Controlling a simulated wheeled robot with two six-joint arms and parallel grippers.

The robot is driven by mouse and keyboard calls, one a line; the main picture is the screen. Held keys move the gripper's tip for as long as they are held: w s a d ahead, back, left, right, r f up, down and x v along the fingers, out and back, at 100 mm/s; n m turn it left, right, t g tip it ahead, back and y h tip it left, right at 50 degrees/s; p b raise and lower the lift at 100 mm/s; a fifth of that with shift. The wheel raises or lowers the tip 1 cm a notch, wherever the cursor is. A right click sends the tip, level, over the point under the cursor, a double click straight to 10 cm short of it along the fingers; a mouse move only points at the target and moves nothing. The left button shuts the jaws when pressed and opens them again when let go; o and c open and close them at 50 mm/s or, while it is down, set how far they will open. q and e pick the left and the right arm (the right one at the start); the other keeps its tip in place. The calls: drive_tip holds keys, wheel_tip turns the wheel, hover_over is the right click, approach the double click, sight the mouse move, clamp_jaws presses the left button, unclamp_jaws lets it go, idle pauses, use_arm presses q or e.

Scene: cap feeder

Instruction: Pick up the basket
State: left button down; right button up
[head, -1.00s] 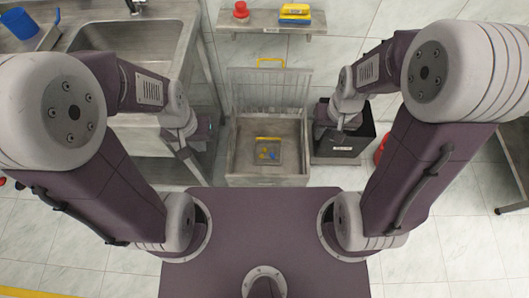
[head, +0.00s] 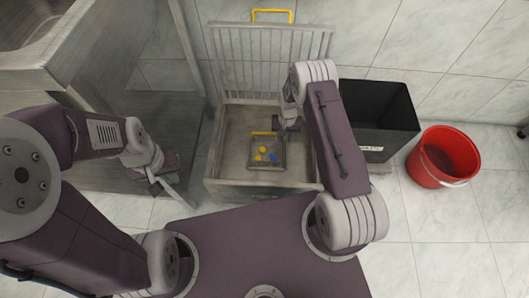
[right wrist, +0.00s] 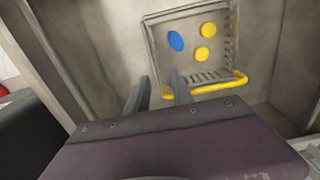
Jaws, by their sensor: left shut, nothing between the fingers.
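The basket (head: 283,160) is a small square metal tray with a yellow handle (head: 265,133) and yellow and blue caps in it. It sits on the floor of a larger metal bin (head: 230,120). In the right wrist view the basket (right wrist: 188,62) is beyond my fingers, its yellow handle (right wrist: 205,88) along the near edge. My right gripper (head: 287,127) is over the bin, near the handle. Its fingers (right wrist: 159,82) are apart, with nothing between them. My left gripper (head: 182,195) is shut and empty, left of the bin.
The bin's slatted lid (head: 265,62) stands open at the back, with its own yellow handle (head: 271,15). A black bin (head: 385,110) stands to the right, then a red bucket (head: 440,165). A metal sink bench (head: 95,50) is on the left.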

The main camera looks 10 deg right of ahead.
sight(276, 148)
wheel_tip(276, 148, down, 4)
drive_tip(key=b, duration=0.2)
drive_tip(key=shift+b, duration=0.35)
drive_tip(key=shift+r, duration=0.1)
drive_tip(key=f+b, duration=0.4)
drive_tip(key=f, duration=0.1)
drive_tip(key=shift+s+f, duration=0.15)
drive_tip(key=shift+s, duration=0.2)
drive_tip(key=shift+c, duration=0.3)
clamp_jaws()
